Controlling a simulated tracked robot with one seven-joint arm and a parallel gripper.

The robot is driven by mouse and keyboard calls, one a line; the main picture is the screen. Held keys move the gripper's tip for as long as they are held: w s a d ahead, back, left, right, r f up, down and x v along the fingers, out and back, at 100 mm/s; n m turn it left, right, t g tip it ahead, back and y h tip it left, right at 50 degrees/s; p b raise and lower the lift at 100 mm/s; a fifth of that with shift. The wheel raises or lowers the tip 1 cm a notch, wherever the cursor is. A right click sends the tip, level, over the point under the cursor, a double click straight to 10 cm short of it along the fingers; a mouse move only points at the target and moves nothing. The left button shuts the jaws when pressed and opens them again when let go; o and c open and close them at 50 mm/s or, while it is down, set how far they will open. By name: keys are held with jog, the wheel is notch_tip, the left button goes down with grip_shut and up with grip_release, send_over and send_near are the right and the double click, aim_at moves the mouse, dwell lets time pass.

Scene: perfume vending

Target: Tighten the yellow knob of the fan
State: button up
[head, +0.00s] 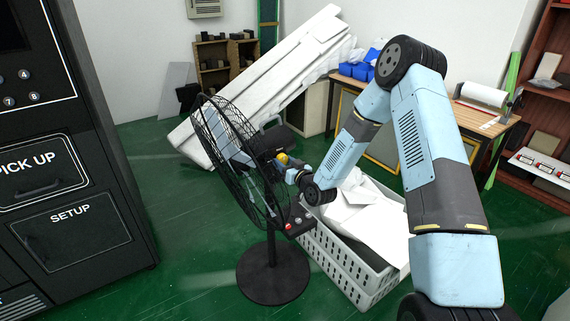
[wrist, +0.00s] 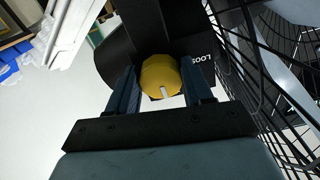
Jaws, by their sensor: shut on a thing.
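The black fan stands upright on a round base (head: 272,275), with its wire cage (head: 228,150) facing left in the head view. The yellow knob (head: 283,158) sits on the back of the fan's motor housing. In the wrist view the knob (wrist: 161,76) is round with a pale notch at its lower edge. In the head view my gripper (head: 290,170) reaches the knob from the right.
The fan cage (wrist: 265,75) is close to the right of my gripper. A grey crate (head: 350,270) with white sheets is behind the fan. A black vending machine (head: 60,160) stands at the left. A wooden workbench (head: 480,120) is at the back right. Green floor is open between machine and fan.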

jog(key=shift+d, duration=0.1)
jog(key=o, duration=1)
jog(key=shift+o, duration=0.2)
jog(key=v, duration=1.3)
jog(key=shift+s+d, duration=0.2)
jog(key=shift+s, duration=0.05)
jog(key=shift+w, duration=0.1)
